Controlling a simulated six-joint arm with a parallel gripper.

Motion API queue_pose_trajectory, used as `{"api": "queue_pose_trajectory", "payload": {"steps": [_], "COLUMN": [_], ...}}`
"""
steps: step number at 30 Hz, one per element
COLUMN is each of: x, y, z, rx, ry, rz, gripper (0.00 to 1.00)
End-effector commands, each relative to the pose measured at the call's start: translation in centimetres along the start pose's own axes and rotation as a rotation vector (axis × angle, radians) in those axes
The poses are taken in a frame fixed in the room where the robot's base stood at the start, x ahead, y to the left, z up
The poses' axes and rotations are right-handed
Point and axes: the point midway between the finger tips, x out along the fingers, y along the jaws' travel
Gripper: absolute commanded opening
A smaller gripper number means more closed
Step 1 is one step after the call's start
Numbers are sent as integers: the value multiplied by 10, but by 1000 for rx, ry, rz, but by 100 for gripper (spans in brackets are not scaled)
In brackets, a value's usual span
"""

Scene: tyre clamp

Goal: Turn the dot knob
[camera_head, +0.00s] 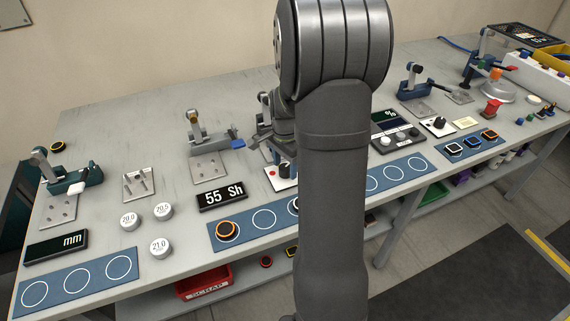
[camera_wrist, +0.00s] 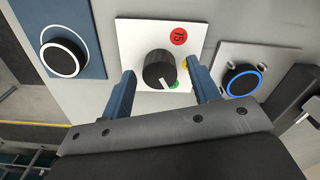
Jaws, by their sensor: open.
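The dot knob (camera_wrist: 159,70) is a black round knob with a white pointer line, on a white plate (camera_wrist: 135,35). Around it are a red dot marked 15 (camera_wrist: 178,37), a yellow dot partly hidden by a finger, and a green dot (camera_wrist: 173,84). The pointer is turned toward the green dot. My gripper (camera_wrist: 159,74) is open, with one blue finger on each side of the knob; I cannot tell whether they touch it. In the head view the knob (camera_head: 284,170) shows just left of my arm, which hides much of the gripper.
A blue mat with a white-ringed black disc (camera_wrist: 62,57) lies to the left. A 55 Sh display (camera_head: 221,195) and a clamp stand (camera_head: 200,130) stand left of my arm.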

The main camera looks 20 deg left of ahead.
Motion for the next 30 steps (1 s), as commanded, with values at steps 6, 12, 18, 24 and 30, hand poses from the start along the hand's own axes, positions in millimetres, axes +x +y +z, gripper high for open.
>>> {"api": "queue_pose_trajectory", "payload": {"steps": [6, 12, 18, 24, 30], "x": [-7, -44, -94, -139, -166], "y": [0, -1, 0, -1, 0], "z": [0, 0, 0, 0, 0], "rx": [0, 0, 0, 0, 0], "ry": [1, 2, 3, 2, 1], "rz": [-1, -4, -4, -4, -2], "gripper": [56, 56, 56, 56, 56]}}
